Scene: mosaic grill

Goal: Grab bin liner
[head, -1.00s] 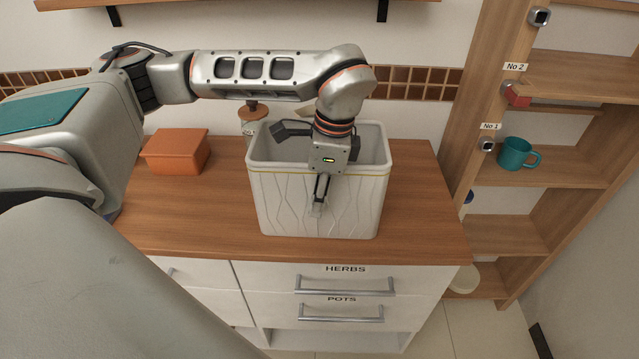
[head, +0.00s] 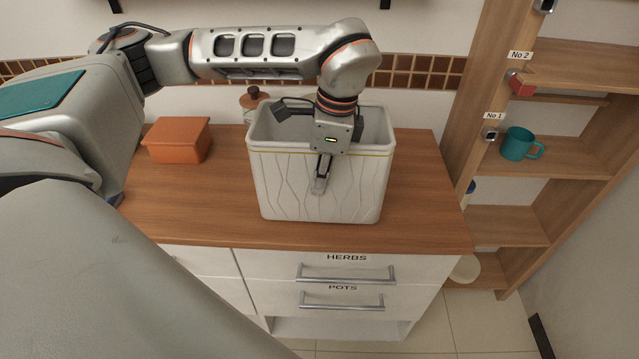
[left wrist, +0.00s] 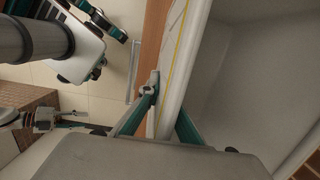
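The bin liner (head: 290,190) is a white, open-topped box with wavy lines and a yellow line below its rim. It is at the middle of the counter in the head view, upright and looking empty. Its wall also shows in the left wrist view (left wrist: 178,60). My left gripper (head: 322,180) comes down over its front rim. In the left wrist view my left gripper (left wrist: 168,108) has one finger outside the wall and one inside, and looks closed on it. The inner fingertip is partly hidden. Any gap under the liner cannot be made out.
An orange box (head: 178,140) stands left on the wooden counter (head: 430,215). A jar with a brown knob (head: 252,100) stands behind the liner. Drawers (head: 345,272) are below. The shelf unit (head: 470,130) with a teal mug (head: 518,145) stands at right. Counter right of the liner is clear.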

